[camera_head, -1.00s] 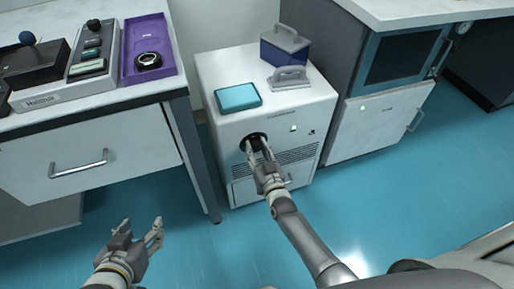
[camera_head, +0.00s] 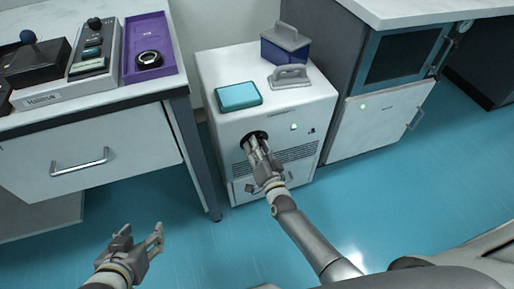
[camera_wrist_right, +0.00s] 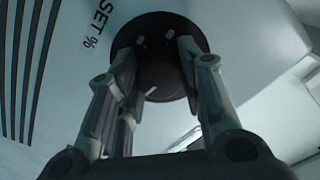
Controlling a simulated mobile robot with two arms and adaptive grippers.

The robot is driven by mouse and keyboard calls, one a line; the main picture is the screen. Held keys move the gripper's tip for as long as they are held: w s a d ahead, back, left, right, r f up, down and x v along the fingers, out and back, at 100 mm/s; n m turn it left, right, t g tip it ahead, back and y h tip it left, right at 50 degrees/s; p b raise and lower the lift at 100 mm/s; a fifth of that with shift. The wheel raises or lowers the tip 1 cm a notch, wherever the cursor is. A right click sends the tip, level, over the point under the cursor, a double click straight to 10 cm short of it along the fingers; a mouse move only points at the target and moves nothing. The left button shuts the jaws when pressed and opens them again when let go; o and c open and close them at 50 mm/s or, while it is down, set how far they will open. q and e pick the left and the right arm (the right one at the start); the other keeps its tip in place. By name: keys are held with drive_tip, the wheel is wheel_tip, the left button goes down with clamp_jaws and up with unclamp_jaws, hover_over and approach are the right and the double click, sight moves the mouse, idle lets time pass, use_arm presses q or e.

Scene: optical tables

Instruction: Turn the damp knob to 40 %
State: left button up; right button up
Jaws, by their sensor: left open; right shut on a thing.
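The damp knob (camera_wrist_right: 160,78) is a round black dial on the front of a white cabinet unit (camera_head: 225,185), with pale marks on it and "SET %" printed beside it in the right wrist view. In the head view the knob (camera_head: 250,137) is partly hidden by my right gripper (camera_head: 257,150). My right gripper (camera_wrist_right: 155,85) is shut on the knob, its fingers on either side. The value the knob points to is not readable. My left gripper (camera_head: 140,238) is open and empty above the blue floor, at lower left.
A teal box (camera_head: 238,96), a grey handled tool (camera_head: 290,77) and a blue handled box (camera_head: 285,45) sit on the unit. A bench (camera_head: 90,150) with a purple tray (camera_head: 150,28) stands left, a dark-fronted cabinet (camera_head: 400,60) right. The floor in front is clear.

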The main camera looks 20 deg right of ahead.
drive_tip(key=shift+f, duration=0.1)
idle(0.3)
drive_tip(key=o, duration=1)
drive_tip(key=shift+s, duration=0.1)
drive_tip(key=s, duration=1.2)
drive_tip(key=shift+d, duration=0.2)
drive_tip(key=shift+w, duration=0.1)
